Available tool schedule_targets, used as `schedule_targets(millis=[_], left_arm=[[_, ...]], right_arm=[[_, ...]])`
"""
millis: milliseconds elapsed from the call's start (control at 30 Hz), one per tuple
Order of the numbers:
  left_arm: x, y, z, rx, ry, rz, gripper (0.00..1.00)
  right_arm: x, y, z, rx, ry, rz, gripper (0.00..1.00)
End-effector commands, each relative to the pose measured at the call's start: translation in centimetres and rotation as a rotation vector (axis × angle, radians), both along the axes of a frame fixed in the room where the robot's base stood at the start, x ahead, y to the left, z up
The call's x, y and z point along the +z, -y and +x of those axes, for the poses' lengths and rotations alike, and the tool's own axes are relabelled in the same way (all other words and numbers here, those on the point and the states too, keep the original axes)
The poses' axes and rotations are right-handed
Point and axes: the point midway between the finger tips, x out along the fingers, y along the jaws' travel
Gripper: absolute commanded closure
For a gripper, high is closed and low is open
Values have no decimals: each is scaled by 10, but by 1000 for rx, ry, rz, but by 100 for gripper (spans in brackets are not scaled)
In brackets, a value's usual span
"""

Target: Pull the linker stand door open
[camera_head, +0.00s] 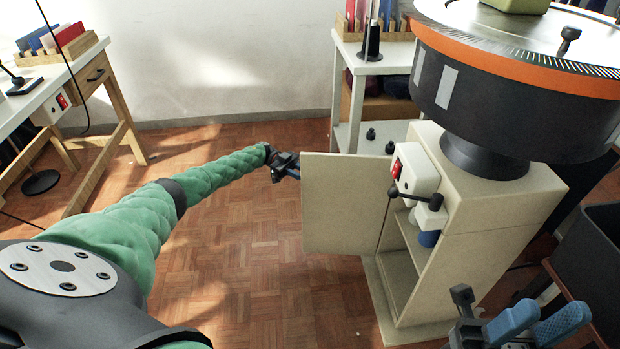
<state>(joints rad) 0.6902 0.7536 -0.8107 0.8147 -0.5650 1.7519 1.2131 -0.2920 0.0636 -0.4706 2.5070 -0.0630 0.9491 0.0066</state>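The linker stand (478,235) is a beige cabinet on the right. Its door (343,203) is a flat beige panel that stands swung out to the left, hinged at the cabinet's front. Shelves show inside the opening. My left gripper (290,172) is small in the view, at the door's free outer edge. I cannot tell whether it touches the door or whether its fingers are shut. My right gripper (538,324) is at the lower right, in front of the cabinet's lower side. Its blue fingers are apart, with nothing seen between them.
A large black round machine with an orange rim (520,65) sits on top of the stand. A white shelf (376,62) is behind the door, a workbench (50,85) at left. A dark bin (590,255) is at right. Parquet floor is clear left of the door.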

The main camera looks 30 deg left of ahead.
Motion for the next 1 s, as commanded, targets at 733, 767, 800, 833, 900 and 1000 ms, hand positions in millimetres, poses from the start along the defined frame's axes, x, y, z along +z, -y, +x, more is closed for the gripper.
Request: schedule_targets(millis=[733, 767, 800, 833, 900, 1000], left_arm=[[-1, -35, 4, -1, -1, 0, 76], [-1, -35, 4, -1, -1, 0, 76], [-1, -35, 4, -1, -1, 0, 76], [-1, -35, 4, -1, -1, 0, 76], [-1, -35, 4, 0, -1, 0, 76], [0, -36, 4, 0, -1, 0, 76]], right_arm=[[4, -1, 1, 5, 13, 15, 64], [4, -1, 1, 5, 13, 16, 64], [3, -1, 1, 5, 12, 15, 64], [3, -1, 1, 5, 10, 16, 64], [0, -1, 0, 7, 1, 10, 64], [-1, -1, 0, 8, -1, 8, 64]])
